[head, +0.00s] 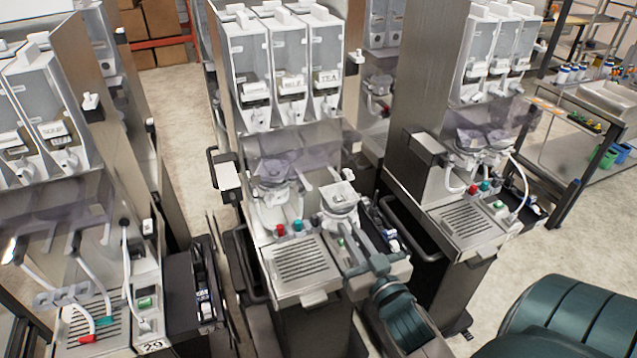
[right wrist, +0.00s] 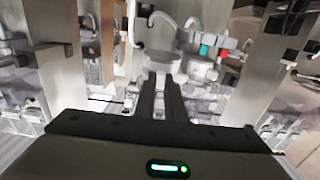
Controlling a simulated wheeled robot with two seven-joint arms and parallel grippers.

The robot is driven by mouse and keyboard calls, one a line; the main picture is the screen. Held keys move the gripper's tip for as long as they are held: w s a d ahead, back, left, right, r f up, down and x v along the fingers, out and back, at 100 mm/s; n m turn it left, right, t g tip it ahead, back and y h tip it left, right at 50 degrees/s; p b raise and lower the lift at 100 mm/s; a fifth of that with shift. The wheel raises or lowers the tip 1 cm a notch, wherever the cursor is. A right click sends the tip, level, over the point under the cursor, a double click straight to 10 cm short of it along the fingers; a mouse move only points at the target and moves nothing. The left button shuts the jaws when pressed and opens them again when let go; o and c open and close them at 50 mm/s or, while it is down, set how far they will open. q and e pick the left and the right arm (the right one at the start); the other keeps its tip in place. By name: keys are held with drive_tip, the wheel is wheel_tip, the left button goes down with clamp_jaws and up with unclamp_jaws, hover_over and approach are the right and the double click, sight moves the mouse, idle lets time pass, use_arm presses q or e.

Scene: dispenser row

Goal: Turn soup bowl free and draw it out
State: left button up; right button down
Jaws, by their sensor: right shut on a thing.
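The soup bowl (head: 340,197), a whitish mixing bowl with a small spout-like top, is at the right front of the middle dispenser (head: 305,297). It stands lower and further forward than the other bowl (head: 272,170) there. My right gripper (head: 347,238) reaches up from the front and is shut on the soup bowl. In the right wrist view the two dark fingers (right wrist: 160,97) are close together at the pale bowl (right wrist: 162,62). Whether the bowl still touches its mount cannot be told. My left gripper is not in view.
Red and blue-green knobs (head: 289,228) sit left of the held bowl, above a slotted drip tray (head: 300,260). Clear canisters (head: 286,75) hang above. Another dispenser (head: 470,215) stands close on the right, one (head: 80,250) on the left. A black handle rail (head: 405,240) is near my right arm.

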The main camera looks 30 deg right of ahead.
drive_tip(key=shift+v, duration=2.05)
drive_tip(key=shift+r, duration=0.15)
